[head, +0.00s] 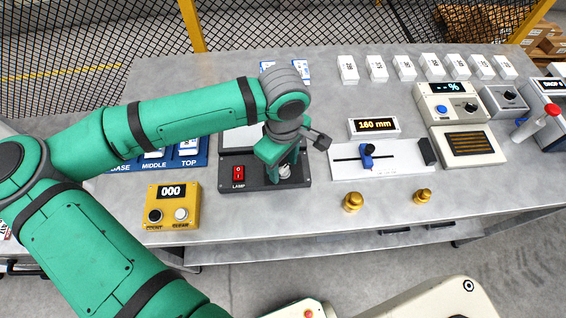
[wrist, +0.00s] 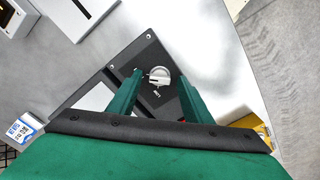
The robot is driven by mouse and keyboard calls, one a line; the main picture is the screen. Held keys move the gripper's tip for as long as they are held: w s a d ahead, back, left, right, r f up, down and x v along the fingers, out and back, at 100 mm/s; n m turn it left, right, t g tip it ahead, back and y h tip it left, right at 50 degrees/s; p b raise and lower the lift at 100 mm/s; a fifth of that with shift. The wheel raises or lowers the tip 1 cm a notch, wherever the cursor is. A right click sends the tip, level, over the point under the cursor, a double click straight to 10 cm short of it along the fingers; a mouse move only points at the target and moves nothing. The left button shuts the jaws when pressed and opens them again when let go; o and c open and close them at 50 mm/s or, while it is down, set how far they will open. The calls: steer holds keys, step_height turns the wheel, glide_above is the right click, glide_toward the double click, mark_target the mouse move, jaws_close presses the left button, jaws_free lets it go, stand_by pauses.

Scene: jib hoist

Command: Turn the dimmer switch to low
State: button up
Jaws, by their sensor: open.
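The dimmer is a small round light-grey knob (head: 285,171) on a dark panel (head: 262,184) with a red rocker switch (head: 238,172) labelled LAMP. In the wrist view, the knob (wrist: 159,77) has a dark pointer line towards its left side, and small lettering below it is too small to read surely. My gripper (head: 280,168) points down over the panel, open, its green fingers on either side of the knob. In the wrist view, my gripper (wrist: 160,77) shows gaps between the fingers and the knob. How high the fingertips are is hard to tell.
A yellow counter box (head: 173,207) stands left of the panel. A slider unit (head: 380,159) with a blue handle, a 160 mm display (head: 374,127) and two brass knobs (head: 352,201) are to the right. The bench front between them is clear.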

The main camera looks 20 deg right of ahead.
steer(key=c, duration=1.1)
steer(key=shift+o, duration=0.2)
steer(key=shift+w, duration=0.1)
steer(key=n, duration=0.4)
steer(key=shift+n, duration=0.3)
steer(key=n, duration=0.4)
steer(key=shift+n, duration=0.3)
steer(key=n, duration=0.8)
steer(key=shift+n, duration=0.3)
